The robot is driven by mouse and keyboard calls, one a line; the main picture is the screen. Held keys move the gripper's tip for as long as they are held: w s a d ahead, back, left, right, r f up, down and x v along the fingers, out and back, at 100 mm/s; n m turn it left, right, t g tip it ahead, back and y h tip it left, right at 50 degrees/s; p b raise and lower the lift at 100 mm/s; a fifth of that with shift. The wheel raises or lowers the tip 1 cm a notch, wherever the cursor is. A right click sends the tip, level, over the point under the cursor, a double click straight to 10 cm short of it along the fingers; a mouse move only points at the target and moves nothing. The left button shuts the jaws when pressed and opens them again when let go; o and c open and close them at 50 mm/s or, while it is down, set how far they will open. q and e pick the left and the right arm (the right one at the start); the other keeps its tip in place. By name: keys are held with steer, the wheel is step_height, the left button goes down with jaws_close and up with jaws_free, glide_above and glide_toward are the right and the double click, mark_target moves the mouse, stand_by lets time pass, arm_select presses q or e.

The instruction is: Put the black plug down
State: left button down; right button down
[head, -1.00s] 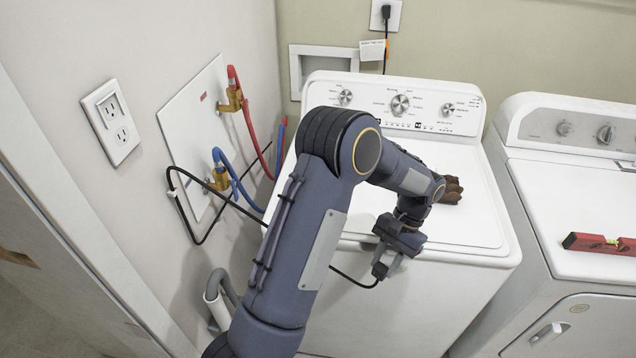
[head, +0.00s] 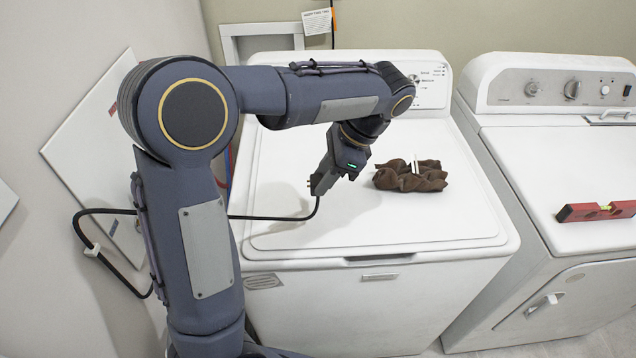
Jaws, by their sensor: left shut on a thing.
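My left gripper (head: 324,181) is shut on the black plug (head: 319,187) above the left part of the white washer's lid (head: 300,175). The fingers hide most of the plug. Its black cord (head: 265,217) hangs from the gripper and runs left behind my arm, looping by the left wall. From this view I cannot tell whether the plug touches the lid. My right gripper is out of view.
A twisted brown towel (head: 412,178) lies on the lid just right of the gripper. A white dryer (head: 560,180) stands at the right with a red level (head: 596,211) on top. The lid's front is clear.

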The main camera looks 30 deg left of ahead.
arm_select(q)
steer(key=w+a+f, duration=0.2)
steer(key=f, duration=0.1)
steer(key=w+a+f, duration=0.1)
steer(key=w+f, duration=0.1)
steer(key=shift+w+a+f+p, duration=0.1)
steer(key=shift+a+f+p, duration=0.1)
steer(key=shift+p, duration=0.15)
steer(key=f, duration=0.4)
steer(key=shift+w+a, duration=0.2)
steer(key=shift+w, duration=0.05)
steer(key=shift+f, duration=0.1)
steer(key=shift+f, duration=0.5)
steer(key=c, duration=1.1)
jaws_free()
steer(key=shift+o, duration=0.2)
